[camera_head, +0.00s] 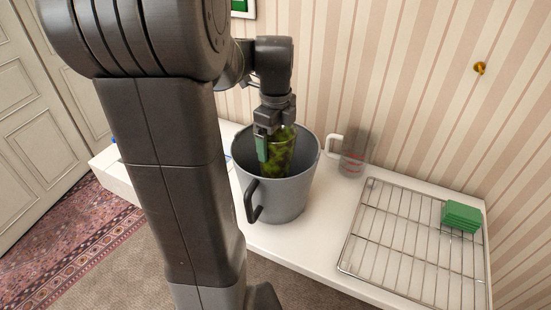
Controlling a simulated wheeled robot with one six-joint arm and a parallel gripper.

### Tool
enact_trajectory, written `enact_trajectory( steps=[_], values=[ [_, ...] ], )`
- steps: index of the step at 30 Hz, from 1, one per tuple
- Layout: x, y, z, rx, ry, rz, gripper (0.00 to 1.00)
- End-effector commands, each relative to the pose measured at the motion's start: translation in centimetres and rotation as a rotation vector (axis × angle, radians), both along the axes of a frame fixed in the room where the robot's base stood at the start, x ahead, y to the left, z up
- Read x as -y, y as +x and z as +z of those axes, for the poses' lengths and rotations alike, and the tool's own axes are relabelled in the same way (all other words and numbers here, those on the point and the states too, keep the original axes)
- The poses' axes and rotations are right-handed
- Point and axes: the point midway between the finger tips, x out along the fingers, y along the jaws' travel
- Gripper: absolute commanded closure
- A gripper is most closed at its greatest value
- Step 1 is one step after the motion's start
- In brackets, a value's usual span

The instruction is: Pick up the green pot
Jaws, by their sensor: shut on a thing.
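The green pot (281,155) is a mottled dark and yellow-green vessel, seen inside the mouth of a large grey bucket (283,198) with a black side handle. Its lower part is hidden by the bucket's wall. My gripper (273,146) points down into the bucket and is shut on the green pot near its top. One green-padded finger shows on the pot's left side. The other finger is not clear. I cannot tell whether the pot touches the bucket's floor.
A clear measuring jug (354,158) with a white handle stands right of the bucket. A wire rack (397,240) with a stack of green blocks (461,215) lies farther right on the white surface (295,250). A striped wall is close behind. My arm hides the left part.

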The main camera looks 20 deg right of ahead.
Motion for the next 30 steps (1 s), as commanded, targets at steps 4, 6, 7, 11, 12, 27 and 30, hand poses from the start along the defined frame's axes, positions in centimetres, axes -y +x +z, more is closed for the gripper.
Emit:
enact_trajectory(
  steps=[4,6,7,11,12,27,30],
  values=[
    [0.0,0.1,3.7,0.005,-0.003,0.0,0.67],
    [0.0,0.0,4.9,0.004,-0.002,0.0,0.67],
    [0.0,0.1,5.4,0.004,-0.002,0.0,0.67],
    [0.0,0.0,6.8,0.002,-0.001,0.0,0.67],
    [0.0,0.0,7.0,0.001,-0.001,0.0,0.67],
    [0.0,0.0,9.8,0.001,-0.001,0.0,0.67],
    [0.0,0.0,10.5,0.001,-0.001,0.0,0.67]
  ],
)
